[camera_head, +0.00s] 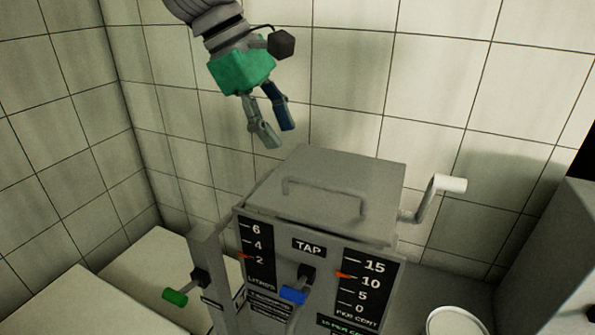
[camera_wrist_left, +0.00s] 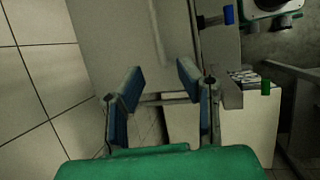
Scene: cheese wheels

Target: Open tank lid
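The grey tank (camera_head: 398,262) stands in the lower middle of the head view, with its flat grey lid (camera_head: 345,172) lying shut on top. A raised bar handle (camera_head: 322,184) runs across the lid. My left gripper (camera_head: 279,137) hangs above and behind the lid's far left edge, apart from the handle. In the left wrist view, the fingers of the left gripper (camera_wrist_left: 160,72) are spread with nothing between them. The lid (camera_wrist_left: 110,28) and part of its handle (camera_wrist_left: 158,35) show beyond the fingertips. My right gripper is in neither view.
A crank with a white grip (camera_head: 450,184) sticks out at the tank's right. Tiled walls (camera_head: 400,60) stand close behind and left. A grey cabinet (camera_head: 555,265) stands right.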

